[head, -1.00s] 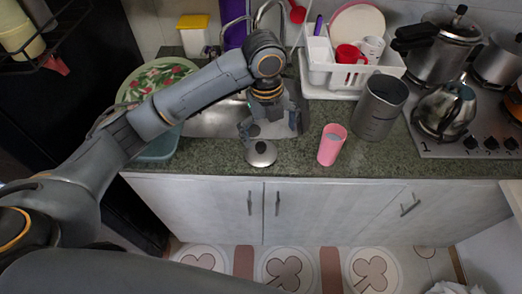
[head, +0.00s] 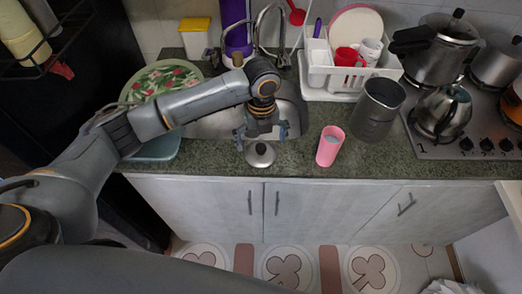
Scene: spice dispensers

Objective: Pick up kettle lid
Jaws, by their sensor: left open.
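The kettle lid (head: 260,154) is a small round silver lid with a dark knob. It lies on the green stone counter near the front edge, just in front of the sink. My left gripper (head: 262,137) is open and points down just above and behind the lid, with its fingers spread to either side. I cannot tell whether a finger touches the lid. The silver kettle (head: 442,110) stands on the stove at the right. My right gripper is not in view.
A pink cup (head: 329,146) and a grey metal pitcher (head: 377,108) stand to the right of the lid. A white dish rack (head: 340,77) is behind them. The sink (head: 212,124) lies behind the lid. A floral plate (head: 158,80) is at the left.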

